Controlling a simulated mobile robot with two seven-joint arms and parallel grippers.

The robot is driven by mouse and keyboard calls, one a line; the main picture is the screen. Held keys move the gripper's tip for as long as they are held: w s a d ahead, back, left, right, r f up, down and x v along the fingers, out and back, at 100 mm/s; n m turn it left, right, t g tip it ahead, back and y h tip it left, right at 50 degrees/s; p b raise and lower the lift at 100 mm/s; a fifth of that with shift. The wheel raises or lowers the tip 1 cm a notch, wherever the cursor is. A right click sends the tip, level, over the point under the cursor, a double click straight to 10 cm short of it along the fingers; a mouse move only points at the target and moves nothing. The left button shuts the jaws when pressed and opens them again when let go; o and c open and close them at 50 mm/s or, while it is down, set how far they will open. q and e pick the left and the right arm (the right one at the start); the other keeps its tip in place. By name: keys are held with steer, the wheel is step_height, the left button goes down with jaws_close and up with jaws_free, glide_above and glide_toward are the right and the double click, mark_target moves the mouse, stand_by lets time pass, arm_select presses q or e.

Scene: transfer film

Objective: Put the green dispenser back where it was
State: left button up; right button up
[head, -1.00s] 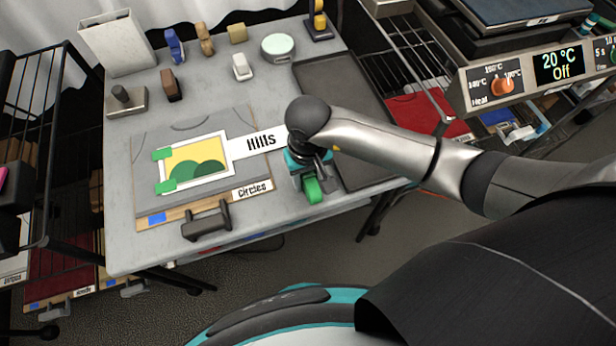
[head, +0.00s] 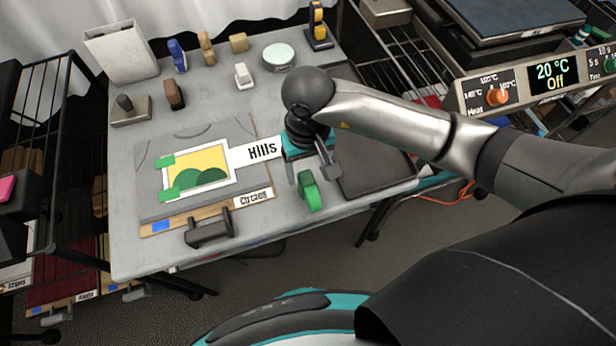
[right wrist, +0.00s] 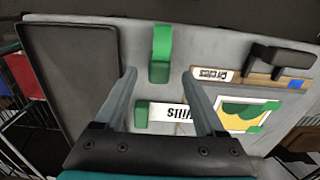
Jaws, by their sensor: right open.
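The green dispenser (head: 310,192) stands on the grey table near its front edge, right of the film sheet. It also shows in the right wrist view (right wrist: 162,45), near the top middle. My right gripper (head: 328,162) is open and empty behind the dispenser in the head view. In the right wrist view its two fingers (right wrist: 159,78) are spread wide, with the dispenser beyond the tips and nothing held. My left gripper is in neither view.
A film sheet with a "Hills" label (head: 262,149) lies left of the gripper, a green piece at the label's end. A dark clamp-like block (head: 208,229) sits at the front edge. A dark tray (head: 370,180) lies on the right. Several small tools stand at the back.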

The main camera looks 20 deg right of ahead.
steer(key=shift+r, duration=2.1)
